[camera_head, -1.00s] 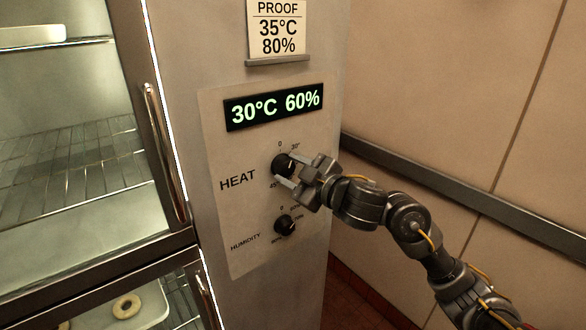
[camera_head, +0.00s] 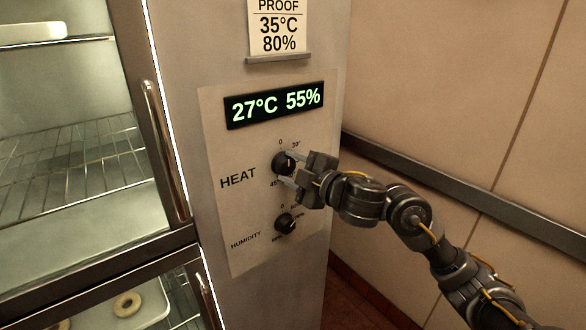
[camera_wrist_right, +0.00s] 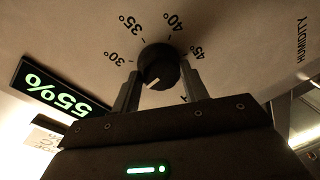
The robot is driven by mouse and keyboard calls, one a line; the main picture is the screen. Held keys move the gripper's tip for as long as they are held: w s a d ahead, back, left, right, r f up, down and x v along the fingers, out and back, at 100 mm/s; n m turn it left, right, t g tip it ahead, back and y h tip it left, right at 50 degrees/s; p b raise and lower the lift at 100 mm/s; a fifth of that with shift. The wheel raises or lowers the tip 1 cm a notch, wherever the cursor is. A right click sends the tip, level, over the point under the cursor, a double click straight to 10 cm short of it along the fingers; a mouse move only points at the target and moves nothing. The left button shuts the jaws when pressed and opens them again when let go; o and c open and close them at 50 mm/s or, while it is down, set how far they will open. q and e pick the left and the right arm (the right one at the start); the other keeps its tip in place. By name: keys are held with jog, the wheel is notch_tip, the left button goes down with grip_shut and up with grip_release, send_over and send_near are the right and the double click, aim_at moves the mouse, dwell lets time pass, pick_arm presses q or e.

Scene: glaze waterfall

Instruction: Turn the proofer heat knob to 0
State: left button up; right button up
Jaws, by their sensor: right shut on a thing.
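The black heat knob (camera_head: 284,163) sits beside the word HEAT on the proofer's control panel (camera_head: 225,245). Its 0 label is at the top in the head view. My right gripper (camera_head: 291,172) is shut on this knob, with a finger on either side in the right wrist view (camera_wrist_right: 159,88). There the white mark on the knob (camera_wrist_right: 158,66) points to the lower left, past the 30° label; the 0 label is hidden. The display (camera_head: 275,104) reads 27°C 55%. My left gripper is not in view.
The humidity knob (camera_head: 286,223) is just below my right gripper. A card (camera_head: 279,30) above the display reads PROOF 35°C 80%. A glass door with a vertical handle (camera_head: 165,150) is on the left. A dark rail (camera_head: 440,188) runs along the tiled wall on the right.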

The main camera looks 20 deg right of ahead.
jog(key=o, duration=1)
jog(key=p+v, duration=0.1)
jog(key=v, duration=0.9)
jog(key=shift+s+d, duration=0.25)
jog(key=shift+s, duration=0.1)
